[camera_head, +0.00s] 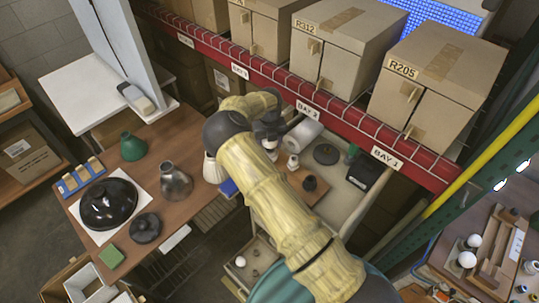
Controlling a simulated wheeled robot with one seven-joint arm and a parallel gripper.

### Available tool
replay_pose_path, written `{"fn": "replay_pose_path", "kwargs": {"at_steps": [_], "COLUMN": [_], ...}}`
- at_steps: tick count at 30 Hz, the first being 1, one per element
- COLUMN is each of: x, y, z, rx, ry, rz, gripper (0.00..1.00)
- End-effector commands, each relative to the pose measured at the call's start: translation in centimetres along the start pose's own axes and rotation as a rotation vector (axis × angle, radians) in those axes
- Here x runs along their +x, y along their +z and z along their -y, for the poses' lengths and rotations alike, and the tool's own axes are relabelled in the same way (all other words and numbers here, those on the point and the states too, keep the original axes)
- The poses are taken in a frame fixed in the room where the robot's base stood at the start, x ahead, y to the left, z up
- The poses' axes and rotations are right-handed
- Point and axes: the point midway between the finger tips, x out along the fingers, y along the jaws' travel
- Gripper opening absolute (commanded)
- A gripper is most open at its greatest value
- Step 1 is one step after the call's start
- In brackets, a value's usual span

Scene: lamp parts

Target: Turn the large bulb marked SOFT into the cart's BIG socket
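My arm crosses the middle of the view and bends down over the cart (341,205). My gripper (270,138) points down above the cart's upper left side. It is small and dark, and I cannot tell whether its fingers are open or shut. A small pale thing (271,152) shows just under it; I cannot tell whether it is held. A small white-topped part (293,162) stands to its right. A dark socket-like part (309,183) stands on a brown board (296,178) on the cart. No SOFT or BIG marking is readable. My forearm hides part of the cart.
A black box (364,171), a dark disc (326,154) and a white roll (303,134) crowd the cart top. The red shelf beam (330,118) runs behind. Left table (190,134) holds lampshades; right table has white bulbs (467,259) beside a wooden tray (494,240).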

Motion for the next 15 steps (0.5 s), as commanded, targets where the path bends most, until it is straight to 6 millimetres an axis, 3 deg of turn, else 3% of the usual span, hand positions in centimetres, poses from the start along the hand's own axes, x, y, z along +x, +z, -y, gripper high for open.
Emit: {"fn": "replay_pose_path", "kwargs": {"at_steps": [1,3,12,13,15], "x": [0.0,0.01,0.04,0.08,0.08], "y": [0.0,-0.01,-0.07,-0.1,-0.09], "z": [0.09,0.14,-0.09,-0.11,-0.15], "rx": [0.002,0.003,0.102,0.106,0.103], "ry": [0.0,0.0,0.0,0.0,-0.001], "rz": [0.0,0.0,-0.002,-0.003,-0.003], "gripper": [0.45,0.33,0.33,0.53,0.67]}}
